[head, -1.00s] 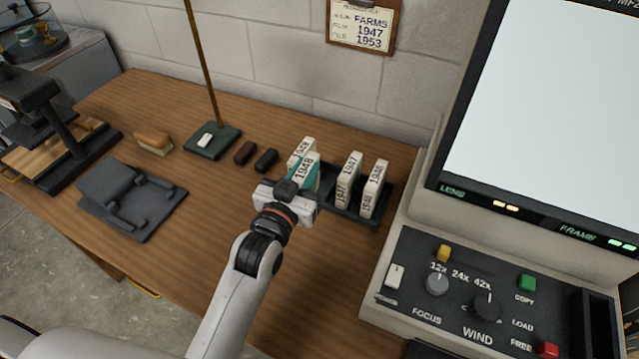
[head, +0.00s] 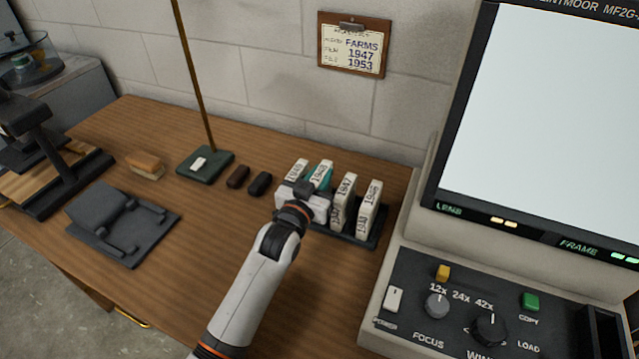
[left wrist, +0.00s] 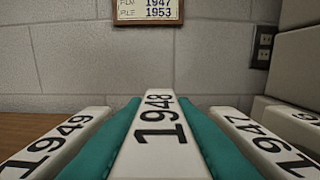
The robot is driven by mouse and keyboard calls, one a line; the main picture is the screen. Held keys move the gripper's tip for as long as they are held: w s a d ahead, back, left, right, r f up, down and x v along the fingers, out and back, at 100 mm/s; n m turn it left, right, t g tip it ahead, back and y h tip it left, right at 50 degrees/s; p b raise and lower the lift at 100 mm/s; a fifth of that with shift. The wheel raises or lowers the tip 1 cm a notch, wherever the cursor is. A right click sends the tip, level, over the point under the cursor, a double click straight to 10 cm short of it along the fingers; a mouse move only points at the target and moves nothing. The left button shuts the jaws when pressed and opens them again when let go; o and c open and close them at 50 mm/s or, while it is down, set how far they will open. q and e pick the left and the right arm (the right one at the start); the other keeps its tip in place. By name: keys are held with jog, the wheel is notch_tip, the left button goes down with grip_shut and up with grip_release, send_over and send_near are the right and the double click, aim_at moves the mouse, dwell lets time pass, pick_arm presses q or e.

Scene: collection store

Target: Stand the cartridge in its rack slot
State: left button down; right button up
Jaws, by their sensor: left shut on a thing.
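The white cartridge marked 1948 (head: 321,171) is held in my left gripper (head: 318,183), which is shut on it. In the left wrist view the cartridge (left wrist: 158,135) stands upright between two teal finger pads. It is in line with the rack's row, between the 1949 cartridge (head: 298,170) on the left and the 1947 cartridge (head: 344,200) on the right. The 1946 cartridge (head: 369,208) stands at the rack's right end. The dark rack (head: 376,240) is partly hidden by my gripper, and the held cartridge's lower end is hidden. My right gripper is not in view.
A film reader with a control panel (head: 455,300) stands close on the right. Two small dark blocks (head: 238,177) and a green base with a rod (head: 207,165) lie left of the rack. A clipboard (head: 352,45) hangs on the wall.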

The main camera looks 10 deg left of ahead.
pick_arm(q)
jog(key=shift+f, duration=0.75)
jog(key=c, duration=1.2)
grip_release()
jog(key=shift+f, duration=0.15)
jog(key=s, duration=0.4)
jog(key=s+a, duration=0.1)
jog(key=s, duration=0.3)
jog(key=s+a, duration=0.1)
jog(key=s, duration=0.3)
jog(key=shift+a, duration=0.15)
jog(key=shift+w, duration=0.1)
